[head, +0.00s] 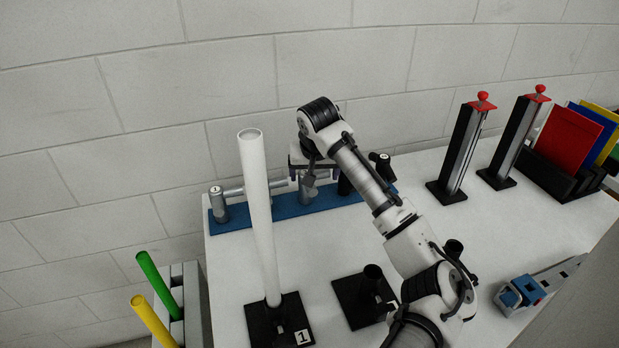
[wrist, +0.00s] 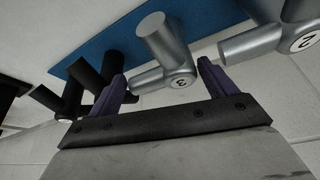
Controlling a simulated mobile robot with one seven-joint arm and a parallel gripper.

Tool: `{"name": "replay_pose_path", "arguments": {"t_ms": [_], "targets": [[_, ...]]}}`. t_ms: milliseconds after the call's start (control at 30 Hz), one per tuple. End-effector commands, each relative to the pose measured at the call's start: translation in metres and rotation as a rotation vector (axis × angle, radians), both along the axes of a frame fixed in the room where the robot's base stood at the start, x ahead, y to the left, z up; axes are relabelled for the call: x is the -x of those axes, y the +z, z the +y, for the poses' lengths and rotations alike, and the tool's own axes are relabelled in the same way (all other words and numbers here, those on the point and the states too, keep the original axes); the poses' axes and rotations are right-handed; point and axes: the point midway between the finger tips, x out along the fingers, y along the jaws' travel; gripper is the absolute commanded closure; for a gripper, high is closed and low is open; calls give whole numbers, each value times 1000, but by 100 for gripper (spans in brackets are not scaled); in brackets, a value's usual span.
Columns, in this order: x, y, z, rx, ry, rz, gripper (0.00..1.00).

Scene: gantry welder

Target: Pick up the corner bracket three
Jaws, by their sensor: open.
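Corner bracket three is a grey elbow-shaped pipe piece marked "3" (wrist: 165,42). It stands on a blue strip (head: 330,198) along the back of the table. In the wrist view it sits between the two fingers of my gripper (wrist: 163,85), with gaps showing at both sides. My gripper is open and points down over the blue strip in the head view (head: 308,172). There the bracket is partly hidden by the gripper. I cannot tell whether a finger touches it.
Grey bracket two (wrist: 255,42) lies close to the right finger, and black fittings (wrist: 75,90) lie close to the left finger. Grey bracket one (head: 218,206) stands at the strip's left end. A tall white tube (head: 258,215) rises from a black base in front.

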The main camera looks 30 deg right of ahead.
Motion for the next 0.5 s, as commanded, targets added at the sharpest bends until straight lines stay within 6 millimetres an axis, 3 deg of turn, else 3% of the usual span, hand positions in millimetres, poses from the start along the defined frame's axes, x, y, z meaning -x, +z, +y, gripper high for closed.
{"name": "replay_pose_path", "arguments": {"t_ms": [133, 367, 500], "targets": [[-5, -14, -3, -1, -1, 2, 16], [-6, -18, -3, 0, 0, 0, 16], [-6, -17, -3, 0, 0, 0, 31]]}}
